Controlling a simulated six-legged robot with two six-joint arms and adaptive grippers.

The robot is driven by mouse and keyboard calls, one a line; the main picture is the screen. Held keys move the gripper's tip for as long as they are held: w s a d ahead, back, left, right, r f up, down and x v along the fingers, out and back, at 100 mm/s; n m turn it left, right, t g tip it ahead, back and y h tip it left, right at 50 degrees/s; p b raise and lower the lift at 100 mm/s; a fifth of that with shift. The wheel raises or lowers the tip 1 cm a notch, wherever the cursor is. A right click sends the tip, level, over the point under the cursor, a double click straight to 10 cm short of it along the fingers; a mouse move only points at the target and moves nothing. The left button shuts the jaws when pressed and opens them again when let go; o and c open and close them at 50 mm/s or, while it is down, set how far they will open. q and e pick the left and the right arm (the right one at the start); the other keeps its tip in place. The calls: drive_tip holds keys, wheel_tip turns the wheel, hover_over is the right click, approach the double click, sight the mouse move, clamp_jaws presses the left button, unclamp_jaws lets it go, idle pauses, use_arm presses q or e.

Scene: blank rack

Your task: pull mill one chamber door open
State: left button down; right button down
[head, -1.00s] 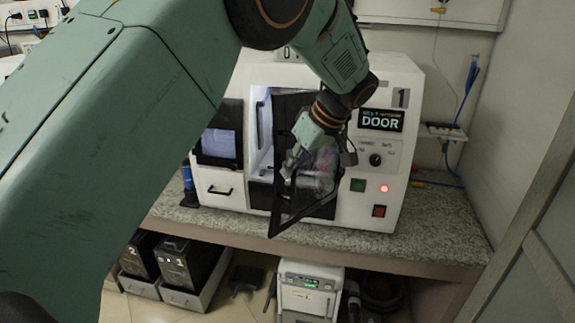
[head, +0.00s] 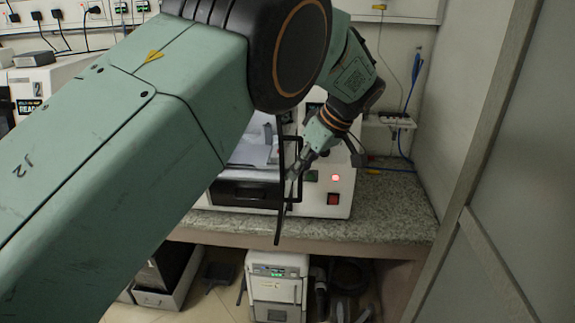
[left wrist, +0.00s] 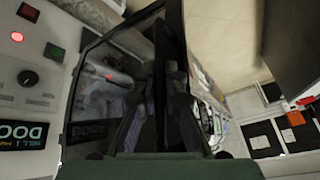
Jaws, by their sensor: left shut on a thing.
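The white mill one (head: 336,180) stands on the counter, largely behind my left arm in the head view. Its dark-framed chamber door (head: 279,215) stands swung out toward me and shows almost edge-on. My left gripper (head: 296,174) is shut on the door's handle (head: 298,143), at the door's right side. In the left wrist view the dark glass door (left wrist: 108,85) fills the middle, close to the dark fingers (left wrist: 165,120). The exact grip on the handle is too dark to see there. Inside the chamber a pale interior (head: 255,150) shows. My right gripper is not in view.
A wall and grey cabinet panel (head: 500,200) close off the right side. Below the counter stand a white unit (head: 277,288) and a tray with dark bins (head: 165,285).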

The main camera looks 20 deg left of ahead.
sight(298, 138)
use_arm(q)
drive_tip(key=shift+w+d+r, duration=0.1)
drive_tip(key=shift+w+d, duration=0.1)
drive_tip(key=shift+d, duration=0.2)
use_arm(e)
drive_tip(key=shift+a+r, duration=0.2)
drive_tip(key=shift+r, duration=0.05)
use_arm(q)
drive_tip(key=shift+w+d, duration=0.1)
drive_tip(key=shift+d, duration=0.1)
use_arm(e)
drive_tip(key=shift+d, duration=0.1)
use_arm(q)
drive_tip(key=c, duration=1.7)
unclamp_jaws()
drive_tip(key=o, duration=0.3)
drive_tip(key=shift+a, duration=0.1)
wheel_tip(298, 138, up, 10)
drive_tip(key=shift+f, duration=0.1)
